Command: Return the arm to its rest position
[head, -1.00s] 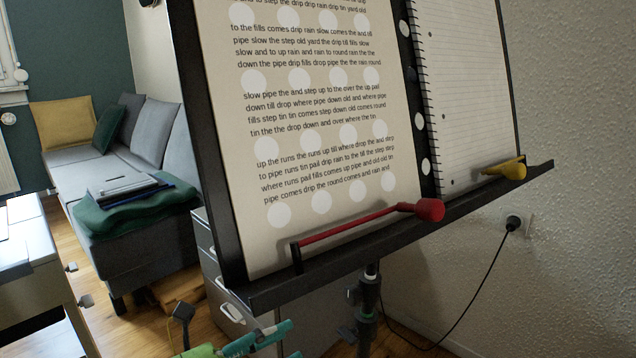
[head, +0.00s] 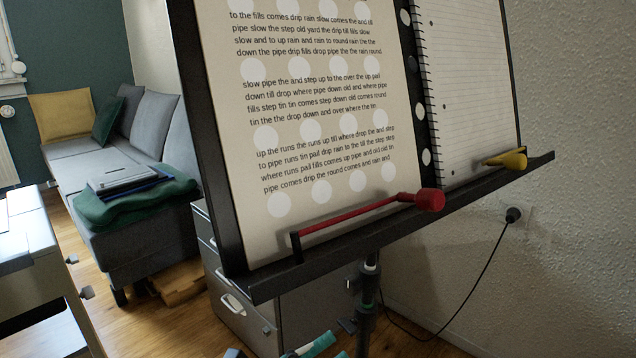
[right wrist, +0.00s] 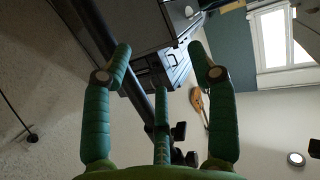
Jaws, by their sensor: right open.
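My right gripper (right wrist: 160,50) shows in the right wrist view with its green fingers spread apart and nothing between them. A dark pole and a dark boxy shape show beyond the fingers. In the head view only a teal piece of a gripper (head: 318,345) shows at the bottom edge, below the music stand; the rest is cut off. I cannot tell from that piece alone which arm it belongs to. No other gripper shows in the head view.
A drawer cabinet (head: 240,310) stands behind, a grey sofa (head: 140,235) at left. A cable (head: 480,270) hangs at right.

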